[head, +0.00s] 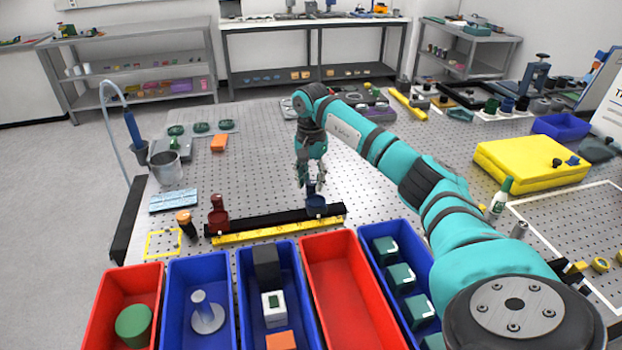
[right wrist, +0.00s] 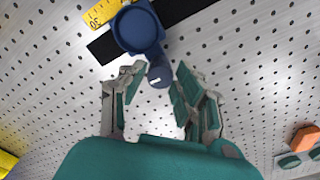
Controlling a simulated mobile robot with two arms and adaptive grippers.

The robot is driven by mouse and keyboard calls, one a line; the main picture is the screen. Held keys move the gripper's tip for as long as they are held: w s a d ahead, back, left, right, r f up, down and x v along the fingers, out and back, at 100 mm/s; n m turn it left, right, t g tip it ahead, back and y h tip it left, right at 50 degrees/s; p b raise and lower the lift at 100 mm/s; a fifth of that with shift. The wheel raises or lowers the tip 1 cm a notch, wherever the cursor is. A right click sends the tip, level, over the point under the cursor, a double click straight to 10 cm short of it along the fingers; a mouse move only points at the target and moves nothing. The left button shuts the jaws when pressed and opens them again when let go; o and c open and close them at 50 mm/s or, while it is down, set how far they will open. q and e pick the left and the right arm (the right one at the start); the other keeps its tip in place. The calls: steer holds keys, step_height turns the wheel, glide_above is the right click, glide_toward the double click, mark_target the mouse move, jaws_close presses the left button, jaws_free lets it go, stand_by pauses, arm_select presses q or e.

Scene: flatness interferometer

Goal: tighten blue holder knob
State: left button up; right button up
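The blue holder (head: 316,206) sits on the black rail (head: 275,219) toward its right end; in the right wrist view, the blue holder (right wrist: 138,28) is a round cup. Its dark blue knob (right wrist: 160,75) sticks out toward my gripper. My right gripper (head: 310,178) points down over the holder. In the right wrist view, my right gripper (right wrist: 160,70) is open, with the knob between its fingertips and a gap visible on at least the left side. Contact on the right side is unclear. My left gripper is not in view.
A dark red holder (head: 218,216) stands at the rail's left part, with a yellow scale (head: 275,232) along the front. Blue and red bins (head: 330,250) line the near edge. A metal cup (head: 166,168) stands at left. The perforated table behind the rail is mostly clear.

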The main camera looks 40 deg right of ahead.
jaws_close()
steer(key=shift+m, duration=0.3)
steer(key=shift+r+m+p, duration=0.15)
steer(key=shift+m+p, duration=0.5)
steer(key=shift+m, duration=0.55)
steer(key=m+p, duration=0.1)
steer(key=m, duration=0.2)
steer(key=shift+m, duration=0.4)
steer(key=m+p, duration=0.1)
steer(key=m, duration=0.4)
steer(key=m+p, duration=0.1)
steer(key=m, duration=0.4)
steer(key=shift+w, duration=0.1)
steer(key=shift+m, duration=0.4)
